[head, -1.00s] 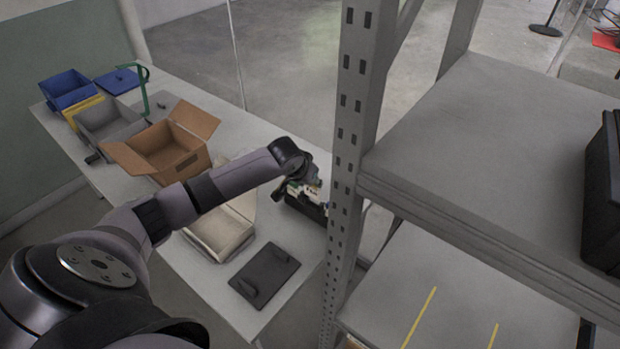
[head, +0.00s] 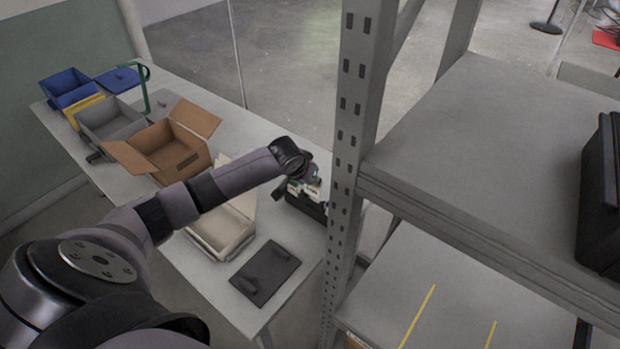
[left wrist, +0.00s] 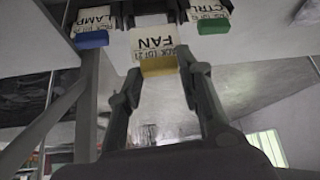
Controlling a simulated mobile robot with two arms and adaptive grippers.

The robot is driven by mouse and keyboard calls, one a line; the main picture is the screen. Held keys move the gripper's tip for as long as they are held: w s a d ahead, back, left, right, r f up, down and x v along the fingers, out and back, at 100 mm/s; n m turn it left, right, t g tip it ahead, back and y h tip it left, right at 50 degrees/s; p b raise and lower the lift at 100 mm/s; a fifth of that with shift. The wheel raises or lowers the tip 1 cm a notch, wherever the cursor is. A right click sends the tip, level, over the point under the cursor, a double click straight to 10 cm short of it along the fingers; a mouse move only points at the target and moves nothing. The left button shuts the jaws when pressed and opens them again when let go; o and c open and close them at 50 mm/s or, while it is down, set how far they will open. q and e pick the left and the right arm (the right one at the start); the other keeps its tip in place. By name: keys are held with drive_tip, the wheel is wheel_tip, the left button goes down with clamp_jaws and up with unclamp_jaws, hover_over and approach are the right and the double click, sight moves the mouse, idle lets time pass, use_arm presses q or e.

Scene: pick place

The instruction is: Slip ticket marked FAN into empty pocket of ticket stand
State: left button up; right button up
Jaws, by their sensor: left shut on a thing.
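The FAN ticket (left wrist: 152,46) is white with black print and a yellow end. It shows in the middle of the left wrist view. My left gripper (left wrist: 158,66) is shut on its yellow end. A LAMP ticket with a blue end (left wrist: 91,26) is to its left, and a CTRL ticket with a green end (left wrist: 210,15) is to its right. FAN sits lower in the picture than both. In the head view my left gripper (head: 302,178) is at the dark ticket stand (head: 310,208), beside the rack post. I cannot tell whether FAN's far edge is inside a pocket.
The grey rack post (head: 345,180) stands close to the stand. On the table are an open cardboard box (head: 165,150), a cream tray (head: 222,240), a dark clipboard-like plate (head: 265,272), a grey bin (head: 110,125) and a blue bin (head: 68,90).

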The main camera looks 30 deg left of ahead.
sight(311, 190)
use_arm(q)
drive_tip(key=shift+p, duration=0.45)
drive_tip(key=shift+f+b, duration=0.5)
drive_tip(key=shift+f, duration=1)
idle(1.0)
drive_tip(key=shift+f, duration=0.45)
idle(0.3)
idle(0.5)
drive_tip(key=shift+a+f, duration=0.1)
drive_tip(key=shift+f, duration=0.35)
drive_tip(key=o, duration=0.8)
drive_tip(key=shift+r, duration=0.1)
drive_tip(key=shift+o, duration=0.2)
drive_tip(key=shift+c, duration=0.6)
